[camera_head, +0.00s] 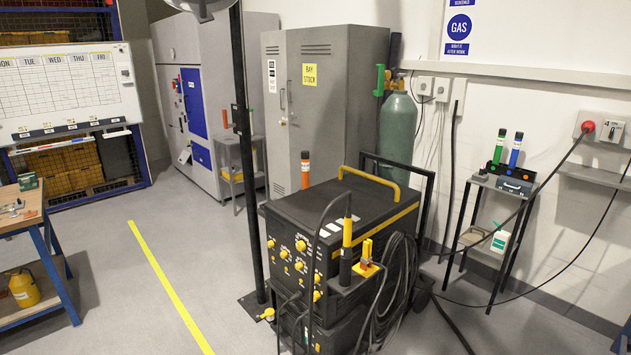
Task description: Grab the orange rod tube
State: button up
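An orange tube (305,174) with a black cap and a pale band stands upright on top of the black machine (350,207), toward its back left. It looks like the orange rod tube. A smaller orange upright item (225,119) stands on the grey side stand (236,141) by the cabinets; it is too small to tell what it is. My gripper is not in view.
Green (499,147) and blue (515,151) tubes stand on a wall-side stand. Floor left of the machine is clear.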

aim_at(305, 155)
jog(key=i+j, duration=0.2)
jog(key=j, duration=0.2)
jog(key=i+j, duration=0.25)
jog(key=j, duration=0.15)
jog(key=i+j, duration=0.2)
jog(key=j, duration=0.2)
jog(key=i+j, duration=0.2)
jog(key=j, duration=0.2)
jog(key=i+j+z, duration=0.25)
jog(key=i+j, duration=0.25)
jog(key=i, duration=0.25)
jog(key=i+j+z, duration=0.25)
jog(key=i+j, duration=0.4)
jog(key=i+j+z, duration=0.3)
jog(key=i+j, duration=0.35)
jog(key=j, duration=0.2)
